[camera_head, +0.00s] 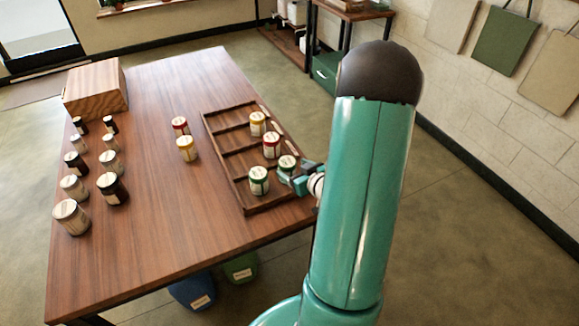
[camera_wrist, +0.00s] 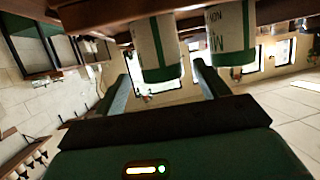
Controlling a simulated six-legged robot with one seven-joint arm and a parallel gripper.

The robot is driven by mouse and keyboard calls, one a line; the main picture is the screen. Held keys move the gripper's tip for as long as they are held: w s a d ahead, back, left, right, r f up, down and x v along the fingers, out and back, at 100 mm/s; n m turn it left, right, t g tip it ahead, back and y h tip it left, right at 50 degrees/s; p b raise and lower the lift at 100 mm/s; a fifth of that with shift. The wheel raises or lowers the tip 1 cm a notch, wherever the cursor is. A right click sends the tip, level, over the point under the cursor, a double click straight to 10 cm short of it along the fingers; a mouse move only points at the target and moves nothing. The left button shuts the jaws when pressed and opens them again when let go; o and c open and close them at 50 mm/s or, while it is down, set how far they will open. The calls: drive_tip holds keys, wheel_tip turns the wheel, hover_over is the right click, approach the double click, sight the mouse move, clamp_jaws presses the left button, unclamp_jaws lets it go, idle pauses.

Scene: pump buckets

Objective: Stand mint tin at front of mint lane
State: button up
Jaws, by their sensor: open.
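Two green-banded tins stand upright in the nearest lane of the wooden lane tray (camera_head: 226,160). One green tin (camera_head: 288,163) is at the lane's right end, close to my gripper (camera_head: 297,181). The other green tin (camera_head: 258,180) stands to its left. In the wrist view the scene is upside down: one green-banded tin (camera_wrist: 156,48) shows between my open fingers (camera_wrist: 164,85), with clear gaps on both sides. The second tin (camera_wrist: 231,38) beside it has a label whose visible letters suggest mint. My gripper appears empty.
A yellow tin (camera_head: 257,123) and a red tin (camera_head: 271,145) stand in farther lanes. Another red tin (camera_head: 180,126) and yellow tin (camera_head: 187,148) stand left of the tray. Several dark and pale tins and a wooden box (camera_head: 95,89) occupy the table's left side. The table's middle is clear.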

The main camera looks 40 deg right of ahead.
drive_tip(key=v, duration=0.8)
drive_tip(key=w+a+r+g+h, duration=0.1)
drive_tip(key=w+a+r+g, duration=0.2)
drive_tip(key=r, duration=0.4)
drive_tip(key=w+a+r+g+h, duration=0.1)
drive_tip(key=w+a+r+h, duration=0.1)
drive_tip(key=w+a+r, duration=0.3)
drive_tip(key=s+a+r+g+y, duration=0.1)
drive_tip(key=s+a+r, duration=0.2)
drive_tip(key=a, duration=0.4)
drive_tip(key=s+a+r+n+g+y, duration=0.1)
drive_tip(key=s+a+r+y, duration=0.1)
drive_tip(key=s+a, duration=0.4)
drive_tip(key=s+a+r+g+y, duration=0.2)
drive_tip(key=s+a+r, duration=0.2)
drive_tip(key=a, duration=0.4)
drive_tip(key=shift+s+a+r+n, duration=0.15)
drive_tip(key=shift+s+a+n, duration=0.15)
drive_tip(key=shift+d, duration=0.15)
